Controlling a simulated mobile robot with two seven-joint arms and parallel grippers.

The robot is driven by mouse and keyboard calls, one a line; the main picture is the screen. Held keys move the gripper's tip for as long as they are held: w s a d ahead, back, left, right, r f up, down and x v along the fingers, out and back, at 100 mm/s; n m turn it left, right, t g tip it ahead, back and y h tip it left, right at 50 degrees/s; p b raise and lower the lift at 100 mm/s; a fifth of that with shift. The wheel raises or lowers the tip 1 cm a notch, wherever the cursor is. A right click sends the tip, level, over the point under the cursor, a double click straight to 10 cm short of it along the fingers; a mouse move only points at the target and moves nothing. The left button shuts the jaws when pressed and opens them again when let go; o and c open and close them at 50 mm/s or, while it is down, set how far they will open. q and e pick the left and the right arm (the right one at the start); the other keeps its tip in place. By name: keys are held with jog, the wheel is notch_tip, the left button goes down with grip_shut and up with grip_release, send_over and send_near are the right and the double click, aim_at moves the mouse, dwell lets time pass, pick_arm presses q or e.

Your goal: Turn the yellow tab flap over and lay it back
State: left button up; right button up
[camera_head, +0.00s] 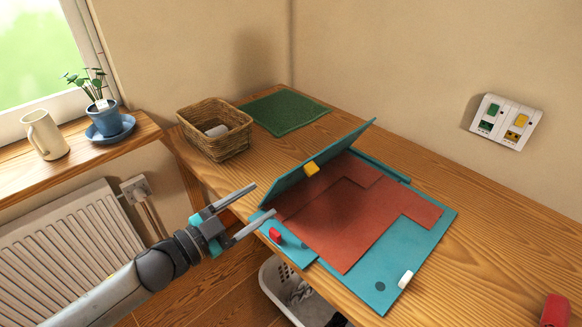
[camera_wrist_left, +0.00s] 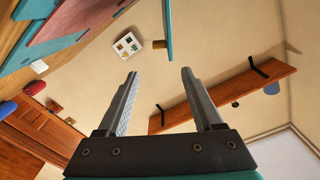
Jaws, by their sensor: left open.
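The yellow tab (camera_head: 311,169) sits on a teal flap (camera_head: 335,152) that stands raised and tilted on the teal board (camera_head: 430,225). The flap and yellow tab (camera_wrist_left: 159,44) also show in the left wrist view. A rust-red sheet (camera_head: 350,215) lies flat on the board. A red tab (camera_head: 275,235) and a white tab (camera_head: 405,279) are at the board's near side. My left gripper (camera_head: 264,199) is open and empty by the flap's near-left end, apart from the yellow tab. Whether a finger touches the flap I cannot tell. My right gripper is not in view.
A wicker basket (camera_head: 215,133) and a green mat (camera_head: 284,112) are behind the board on the wooden desk (camera_head: 500,255). A red object (camera_head: 555,310) is at the lower right. A laundry basket (camera_head: 290,295) stands below the desk's front edge.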

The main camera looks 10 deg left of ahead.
aim_at(308, 173)
pick_arm(q)
jog(key=b+x, duration=0.1)
jog(key=x, duration=1.4)
jog(key=shift+b, duration=0.4)
jog(key=shift+s+d+f, duration=0.1)
jog(key=c, duration=1)
grip_shut()
jog(key=shift+s+f, duration=0.1)
jog(key=shift+f, duration=0.05)
